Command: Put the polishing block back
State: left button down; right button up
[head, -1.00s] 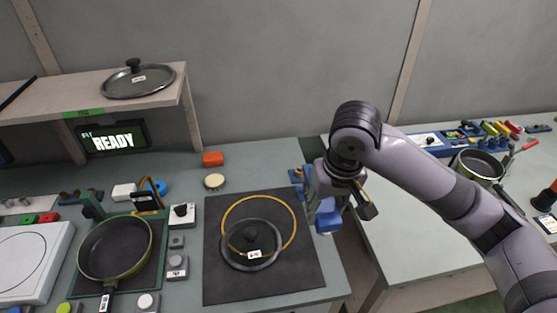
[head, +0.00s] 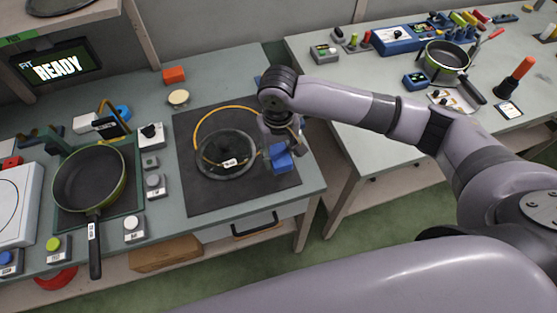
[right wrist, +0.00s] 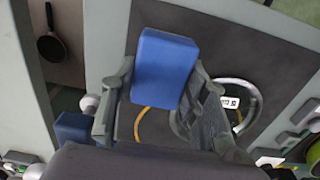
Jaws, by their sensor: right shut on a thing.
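The polishing block, a blue block (head: 280,158), is held in my right gripper (head: 284,147). In the head view it shows over the right part of the dark mat (head: 205,200); I cannot tell whether it touches the mat. In the right wrist view the block (right wrist: 165,68) sits between the two grey fingers, which are shut on it. A second blue piece (right wrist: 74,130) shows at the left in the right wrist view, partly hidden. My left gripper is not in view.
A glass lid (head: 210,170) and a yellow ring (head: 197,137) lie on the mat, left of the block. A green pan (head: 90,180) and several button boxes stand farther left. A gap separates this table from the right table (head: 350,100), which holds a pot (head: 445,60).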

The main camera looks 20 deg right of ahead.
aim_at(278, 163)
jog(key=shift+f, duration=2.25)
jog(key=o, duration=1)
jog(key=shift+f, duration=0.1)
notch_tip(278, 163, up, 12)
jog(key=shift+r+b, duration=0.15)
jog(key=shift+b, duration=0.3)
